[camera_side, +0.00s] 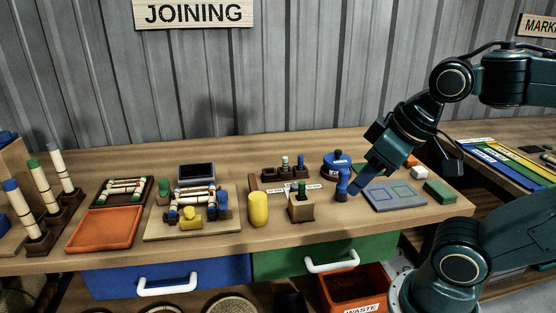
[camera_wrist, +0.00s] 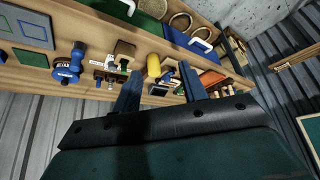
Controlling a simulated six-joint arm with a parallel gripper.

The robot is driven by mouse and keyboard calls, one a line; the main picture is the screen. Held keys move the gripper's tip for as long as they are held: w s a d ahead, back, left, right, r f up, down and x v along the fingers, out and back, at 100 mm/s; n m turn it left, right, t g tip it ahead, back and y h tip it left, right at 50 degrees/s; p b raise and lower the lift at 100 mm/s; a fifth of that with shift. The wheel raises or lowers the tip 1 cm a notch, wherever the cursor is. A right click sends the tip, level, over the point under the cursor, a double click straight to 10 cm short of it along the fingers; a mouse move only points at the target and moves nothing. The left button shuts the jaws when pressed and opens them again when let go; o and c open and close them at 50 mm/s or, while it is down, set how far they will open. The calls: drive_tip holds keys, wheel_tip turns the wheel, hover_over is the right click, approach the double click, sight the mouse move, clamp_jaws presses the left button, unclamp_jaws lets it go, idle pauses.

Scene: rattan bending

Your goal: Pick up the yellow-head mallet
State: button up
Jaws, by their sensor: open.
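In the wrist view the yellow head (camera_wrist: 153,66) appears between my two fingers, farther off on the bench. My gripper (camera_side: 362,181) is right of the mallet in the side view, above the bench and apart from the mallet. In the wrist view my gripper (camera_wrist: 159,70) has its fingers spread with nothing between them.
A wooden block holder (camera_side: 301,208) stands right of the mallet. A blue upright tool (camera_side: 342,184) is close to my gripper. A board with a clamped frame (camera_side: 163,229) lies left of the mallet. An orange tray (camera_side: 105,229) is farther left. Bare bench lies along the front edge.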

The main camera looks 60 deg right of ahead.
drive_tip(key=shift+o, duration=0.6)
drive_tip(key=m+g, duration=0.6)
drive_tip(key=m, duration=0.3)
hover_over(254, 183)
drive_tip(key=s+a, duration=0.4)
wheel_tip(254, 183, down, 10)
drive_tip(key=shift+w+f, duration=0.2)
drive_tip(key=shift+f, duration=0.1)
drive_tip(key=shift+f, duration=4.2)
